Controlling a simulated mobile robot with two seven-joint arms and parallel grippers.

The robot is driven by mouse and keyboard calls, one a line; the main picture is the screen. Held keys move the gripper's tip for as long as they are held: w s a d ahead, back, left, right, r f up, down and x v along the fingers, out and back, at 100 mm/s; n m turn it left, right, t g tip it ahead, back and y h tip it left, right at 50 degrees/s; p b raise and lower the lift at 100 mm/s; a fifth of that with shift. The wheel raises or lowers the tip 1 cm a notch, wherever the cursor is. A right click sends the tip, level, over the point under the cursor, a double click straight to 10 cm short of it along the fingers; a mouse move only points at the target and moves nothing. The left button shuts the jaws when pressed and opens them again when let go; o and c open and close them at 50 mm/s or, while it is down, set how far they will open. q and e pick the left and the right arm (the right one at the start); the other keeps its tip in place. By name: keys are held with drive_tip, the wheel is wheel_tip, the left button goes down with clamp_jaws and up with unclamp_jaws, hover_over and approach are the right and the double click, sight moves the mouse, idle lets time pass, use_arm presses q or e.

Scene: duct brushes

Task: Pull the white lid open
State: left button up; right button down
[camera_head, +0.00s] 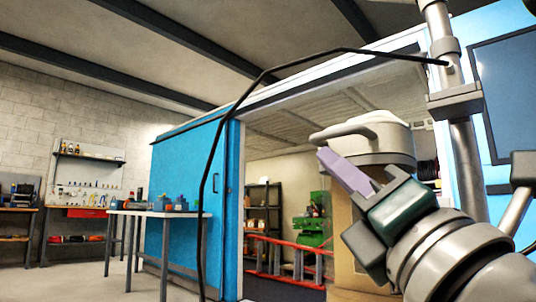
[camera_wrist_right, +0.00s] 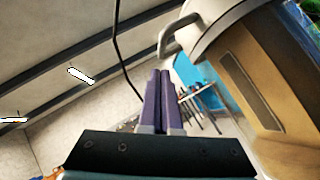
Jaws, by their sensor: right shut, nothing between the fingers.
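The white lid (camera_head: 378,132) sits on top of a tan body (camera_head: 345,235) and has a curved handle (camera_head: 338,132) sticking out to the left. In the right wrist view the lid (camera_wrist_right: 222,14) is at the upper right, with its handle (camera_wrist_right: 172,36) just above and right of the fingertips. My right gripper (camera_head: 324,156) has purple fingers pressed together, with nothing between them. In the head view the fingertips overlap the area just below the handle; a gap shows in the wrist view (camera_wrist_right: 159,74). My left gripper is not in view.
A thin black cable (camera_head: 262,78) arcs across the head view from a grey pole (camera_head: 463,140). A white-topped table (camera_head: 160,214) with small items stands left, before a blue wall panel (camera_head: 230,200). Shelves (camera_head: 262,205) and a red rack (camera_head: 290,262) stand behind.

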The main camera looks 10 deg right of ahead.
drive_tip(key=shift+w+d+r+p, duration=0.2)
drive_tip(key=shift+d+r, duration=0.1)
drive_tip(key=shift+r, duration=0.2)
drive_tip(key=shift+w+d+r+p, duration=0.1)
drive_tip(key=shift+w+d+r, duration=0.15)
drive_tip(key=shift+r, duration=0.25)
drive_tip(key=shift+s, duration=0.1)
drive_tip(key=w+d+r+m+g+h+p, duration=0.25)
drive_tip(key=r+m+p, duration=0.5)
drive_tip(key=p, duration=1.15)
drive_tip(key=w+d+r+m+g+h+p, duration=0.35)
drive_tip(key=r+p, duration=0.75)
drive_tip(key=p, duration=0.9)
drive_tip(key=w+d+r+m+g+p, duration=0.1)
drive_tip(key=w+d+m+g+p, duration=0.1)
drive_tip(key=d+p, duration=0.4)
drive_tip(key=shift+w+r+m+g+y+p, duration=0.3)
drive_tip(key=shift+w+m+p, duration=0.3)
drive_tip(key=shift+p, duration=0.65)
